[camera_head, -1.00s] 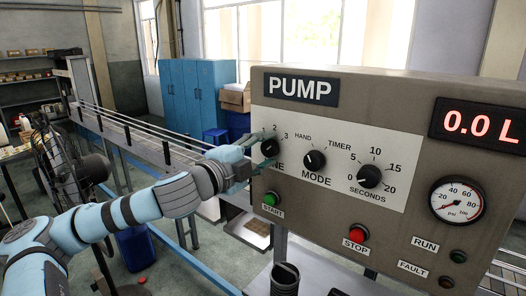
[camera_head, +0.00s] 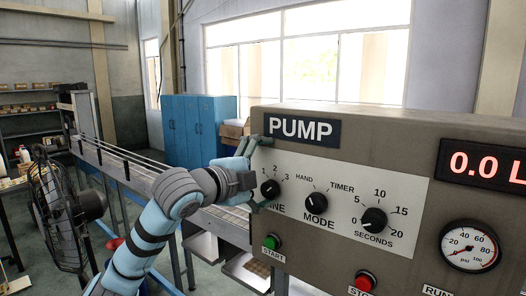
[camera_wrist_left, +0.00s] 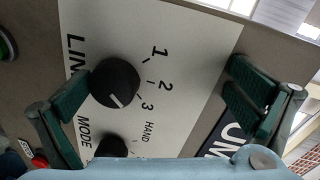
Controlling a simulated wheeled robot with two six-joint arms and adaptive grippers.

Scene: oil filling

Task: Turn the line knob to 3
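The black line knob (camera_head: 270,188) sits at the left of the pump panel, beside the numbers 1, 2 and 3. In the left wrist view the knob (camera_wrist_left: 115,82) shows a white pointer mark on its lower part; I cannot tell exactly which number it lines up with. My left gripper (camera_head: 257,178) is at the panel's left edge, by the knob. In the left wrist view the gripper (camera_wrist_left: 160,70) is open, with one dark green finger close beside the knob and the other well away from it. Nothing is between them in a grip. My right gripper is out of view.
The mode knob (camera_head: 316,203) is just right of the line knob, with the timer knob (camera_head: 373,220) further right. The green start button (camera_head: 272,242) is below, the red stop button (camera_head: 366,281) lower right. A conveyor (camera_head: 145,175) and fan (camera_head: 65,210) stand left.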

